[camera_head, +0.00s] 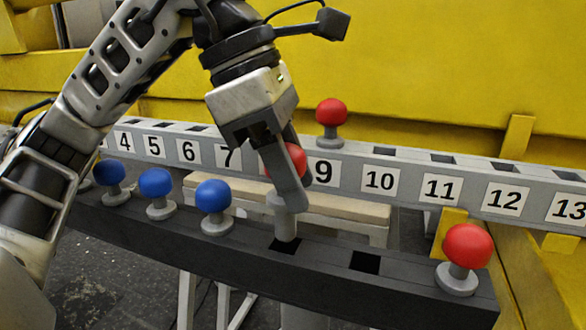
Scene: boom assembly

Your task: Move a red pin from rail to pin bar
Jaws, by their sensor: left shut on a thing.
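My left gripper (291,192) is shut on a red pin (295,158), whose red ball head shows partly between the fingers. The pin's grey shank points down at a square hole in the dark bar (325,284) in front. I cannot tell if its lower tip is inside the hole or just above it. Another red pin (467,252) stands at the right end of the dark bar. A third red pin (331,118) stands on the grey numbered bar (404,183) behind, near the number 9. My right gripper is not in view.
Blue pins stand on the dark bar to the left, one of them (214,202) nearest the gripper. An empty square hole (365,261) lies between the held pin and the right-end red pin. Several holes in the numbered bar are empty. A yellow wall (440,60) stands behind.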

